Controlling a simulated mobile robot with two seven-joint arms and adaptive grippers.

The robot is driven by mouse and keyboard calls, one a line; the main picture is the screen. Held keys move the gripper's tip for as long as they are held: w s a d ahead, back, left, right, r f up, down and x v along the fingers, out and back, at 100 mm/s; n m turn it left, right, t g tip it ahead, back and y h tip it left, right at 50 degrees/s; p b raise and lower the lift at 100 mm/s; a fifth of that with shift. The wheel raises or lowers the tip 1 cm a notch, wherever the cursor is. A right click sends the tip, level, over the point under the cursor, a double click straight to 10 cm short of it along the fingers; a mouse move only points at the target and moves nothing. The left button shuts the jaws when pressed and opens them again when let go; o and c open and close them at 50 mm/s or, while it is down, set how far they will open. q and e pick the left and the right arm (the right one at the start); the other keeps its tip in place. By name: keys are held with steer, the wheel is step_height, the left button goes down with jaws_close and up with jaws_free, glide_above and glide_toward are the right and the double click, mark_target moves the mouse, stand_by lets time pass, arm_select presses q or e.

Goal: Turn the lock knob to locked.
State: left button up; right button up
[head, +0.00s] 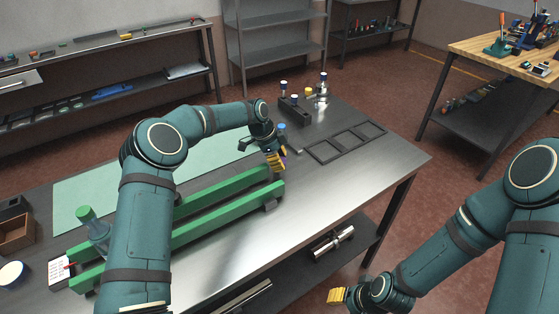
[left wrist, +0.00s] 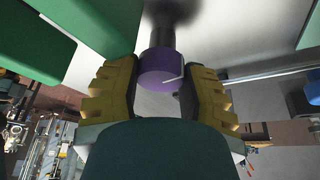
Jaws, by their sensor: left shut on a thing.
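The lock knob (left wrist: 161,68) is a purple cylinder with a white line on its face, at the upper middle of the left wrist view. It sits on a dark shaft. The white line points to the right and slightly up. My left gripper (head: 275,160) has its yellow fingers on both sides of the knob and is shut on it. In the head view the gripper is at the far right end of the green rails (head: 230,200) and mostly hides the knob. My right gripper (head: 337,295) is low and apart, off the bench; its finger gap is not clear.
The steel bench (head: 345,190) carries a green mat (head: 95,190), a black divided tray (head: 343,142) and several capped pieces in a dark block (head: 293,110). A green-topped post (head: 86,214) stands at the rails' left end. The bench's right front is clear.

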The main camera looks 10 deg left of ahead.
arm_select(q)
steer(key=shift+s+d+f, duration=0.1)
steer(key=shift+f, duration=0.05)
steer(key=o, duration=0.9)
steer(key=v, duration=1.2)
steer(key=shift+d, duration=0.1)
